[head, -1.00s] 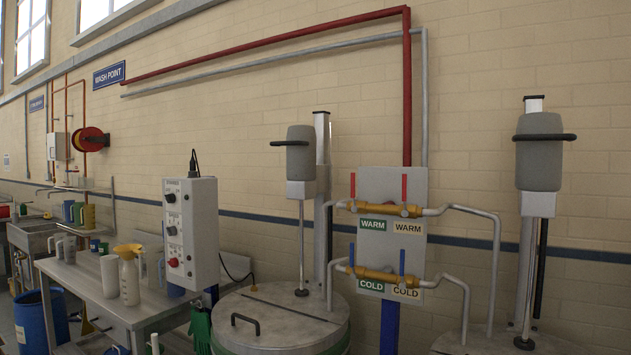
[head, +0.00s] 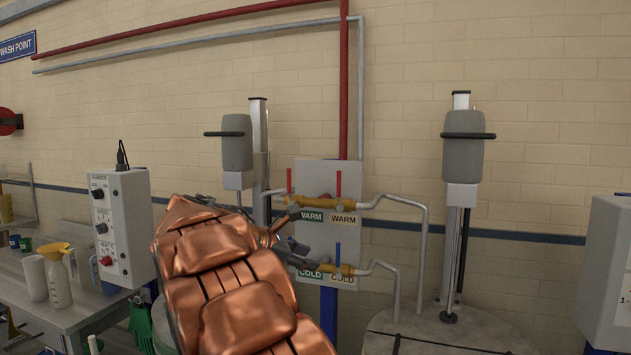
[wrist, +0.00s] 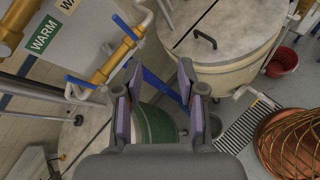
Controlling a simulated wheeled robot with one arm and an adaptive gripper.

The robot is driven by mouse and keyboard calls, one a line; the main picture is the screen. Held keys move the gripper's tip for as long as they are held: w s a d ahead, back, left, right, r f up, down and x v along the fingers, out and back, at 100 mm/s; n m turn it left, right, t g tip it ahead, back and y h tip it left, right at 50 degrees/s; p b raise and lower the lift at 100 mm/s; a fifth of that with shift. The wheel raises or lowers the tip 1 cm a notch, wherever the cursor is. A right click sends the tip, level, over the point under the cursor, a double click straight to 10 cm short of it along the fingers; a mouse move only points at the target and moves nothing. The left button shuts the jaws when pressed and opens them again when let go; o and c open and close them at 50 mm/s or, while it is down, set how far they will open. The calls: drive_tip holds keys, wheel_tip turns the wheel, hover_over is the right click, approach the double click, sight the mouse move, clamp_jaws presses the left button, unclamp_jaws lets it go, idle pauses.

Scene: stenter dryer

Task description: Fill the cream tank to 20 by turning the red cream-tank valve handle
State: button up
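On the valve panel (head: 354,240), the upper brass pipe has two upright red handles: a left one (head: 289,181) beside the green WARM label (head: 311,216) and a right red handle (head: 338,184) by the cream WARM label (head: 344,219). A blue handle (head: 337,254) stands on the lower brass pipe. My gripper (head: 288,238) is in front of the panel's left side, partly hidden by my arm. In the wrist view my gripper (wrist: 158,92) is open and empty, with blue handles (wrist: 80,82) to its left. The cream tank (wrist: 222,77) is beyond it. No fill reading is legible.
A white control box (head: 122,228) stands on the bench at left. Another grey box (head: 607,270) is at the right edge. In the wrist view, a green tank part (wrist: 160,130) lies below the fingers, and a red bowl (wrist: 283,58) is on the floor.

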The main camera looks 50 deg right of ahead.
sight(339, 195)
drive_tip(key=w+d+r+n+g+h+p, duration=0.1)
drive_tip(key=w+d+r+n+h, duration=0.1)
drive_tip(key=d+r, duration=0.3)
drive_tip(key=w+d+r+n+g+h+p, duration=0.1)
drive_tip(key=d+r, duration=0.4)
drive_tip(key=r, duration=0.5)
drive_tip(key=w+n+h+p, duration=0.1)
drive_tip(key=w+h, duration=0.1)
drive_tip(key=shift+w+r, duration=0.35)
drive_tip(key=shift+d, duration=0.15)
drive_tip(key=shift+x, duration=3.85)
drive_tip(key=shift+s, duration=0.1)
clamp_jaws()
